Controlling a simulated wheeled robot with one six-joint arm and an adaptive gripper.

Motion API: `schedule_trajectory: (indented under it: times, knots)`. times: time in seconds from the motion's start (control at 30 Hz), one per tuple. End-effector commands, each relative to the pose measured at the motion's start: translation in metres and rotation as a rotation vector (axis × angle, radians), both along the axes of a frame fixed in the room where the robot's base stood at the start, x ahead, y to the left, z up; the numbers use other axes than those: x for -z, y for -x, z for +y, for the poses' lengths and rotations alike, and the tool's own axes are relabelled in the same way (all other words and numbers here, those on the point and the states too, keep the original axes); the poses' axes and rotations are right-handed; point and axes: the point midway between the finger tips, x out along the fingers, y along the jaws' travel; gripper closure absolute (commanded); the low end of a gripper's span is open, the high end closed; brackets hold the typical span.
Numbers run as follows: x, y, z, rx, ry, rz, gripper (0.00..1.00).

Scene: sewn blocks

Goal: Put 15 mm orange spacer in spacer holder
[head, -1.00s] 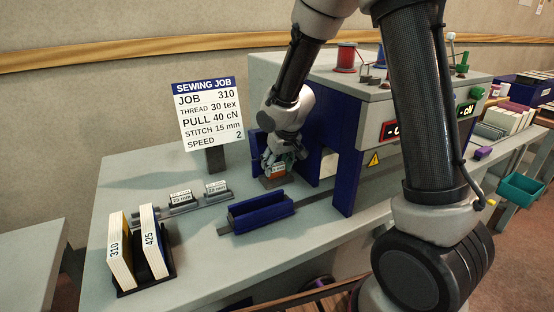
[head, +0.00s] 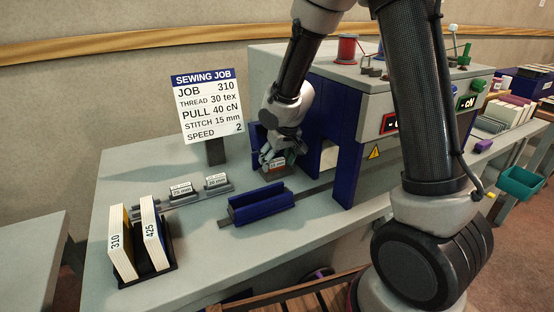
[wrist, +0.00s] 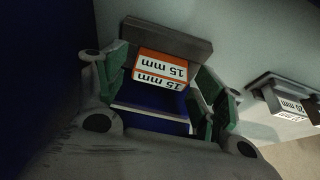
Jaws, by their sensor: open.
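The orange spacer (head: 278,163) has white labels reading 15 mm. It also shows clearly in the wrist view (wrist: 162,68). It stands at a grey block (wrist: 168,38) beside the blue machine frame, which looks like the spacer holder; I cannot tell how deep it sits. My gripper (head: 275,157) reaches down over the spacer. In the wrist view, its green-padded fingers (wrist: 160,76) are open, one on each side of the spacer. The fingers partly hide the spacer and block in the head view.
A blue trough (head: 262,204) lies in front of my gripper. Cards (head: 121,243) stand at the front left. The job sign (head: 208,106) reads stitch 15 mm. The blue machine frame (head: 349,165) stands close right.

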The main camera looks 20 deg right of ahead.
Motion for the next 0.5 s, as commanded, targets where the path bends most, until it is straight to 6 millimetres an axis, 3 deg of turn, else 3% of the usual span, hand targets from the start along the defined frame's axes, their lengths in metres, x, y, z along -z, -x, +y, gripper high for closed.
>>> schedule_trajectory:
  times: [0.17,0.5]
  knots:
    - [-0.024,0.005,-0.001,0.001,-0.002,-0.012,0.22]
    - [-0.09,0.034,-0.007,-0.001,-0.003,-0.007,0.22]
